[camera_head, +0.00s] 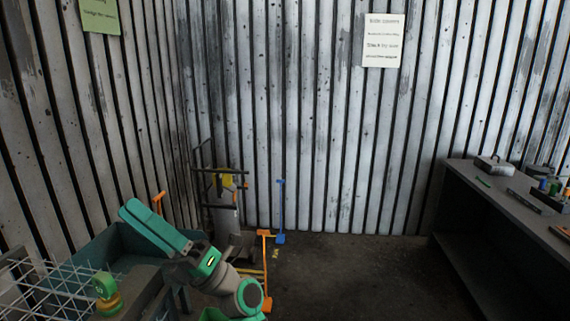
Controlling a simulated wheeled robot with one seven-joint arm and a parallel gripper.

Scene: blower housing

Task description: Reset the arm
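My arm shows at the lower left of the head view, in grey and green links with a small lit spot on one green block. It reaches up and to the left, and its far end, a long teal part, appears to be my gripper (130,211). It is in front of a dark teal bin. I cannot make out a gap between fingers or anything held.
A wire rack (62,282) and a teal bin (105,247) are at the lower left, close to my arm. A hand truck (222,190), an orange-handled tool (265,262) and a blue-handled tool (281,212) stand behind. A dark workbench (480,190) is at right. The middle floor is clear.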

